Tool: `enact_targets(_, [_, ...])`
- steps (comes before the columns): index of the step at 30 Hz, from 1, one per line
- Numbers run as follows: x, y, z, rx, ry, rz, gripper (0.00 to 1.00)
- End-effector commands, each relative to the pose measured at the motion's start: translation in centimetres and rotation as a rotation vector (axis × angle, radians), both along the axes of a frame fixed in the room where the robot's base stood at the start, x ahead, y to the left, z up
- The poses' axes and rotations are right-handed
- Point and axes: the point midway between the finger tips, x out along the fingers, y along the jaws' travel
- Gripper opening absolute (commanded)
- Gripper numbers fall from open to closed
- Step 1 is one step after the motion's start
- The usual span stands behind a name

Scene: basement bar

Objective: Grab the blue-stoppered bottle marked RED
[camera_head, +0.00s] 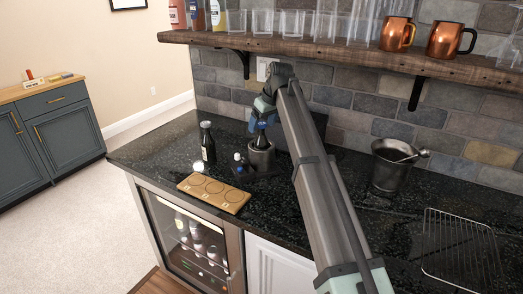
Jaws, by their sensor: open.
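My gripper (259,123), at the far end of my arm, is open and points down over the back of the black counter. Directly below it a dark bottle (262,140) stands in a grey round holder (262,159). The fingers are close to the bottle's top; I cannot tell whether they touch it. A small dark bottle with a pale bluish top (238,161) stands just left of the holder. No word RED is readable on any bottle, and stopper colours are unclear.
A wooden board with round recesses (214,193) lies in front of the bottles. A metal bucket (391,168) with a utensil and a wire rack (458,248) are to the right. A wooden shelf (330,50) with glasses and copper mugs hangs above.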

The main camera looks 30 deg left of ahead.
Motion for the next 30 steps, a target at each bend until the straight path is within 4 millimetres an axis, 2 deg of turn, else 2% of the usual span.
enact_targets(5, [0.0,0.2,-0.9,-0.001,0.000,0.000,0.81])
enact_targets(15, [0.5,1.4,-4.7,-0.001,0.000,0.001,0.81])
enact_targets(23, [0.5,1.5,-5.1,0.001,-0.001,0.001,0.81])
enact_targets(30, [0.5,1.5,-5.0,0.001,-0.001,0.001,0.60])
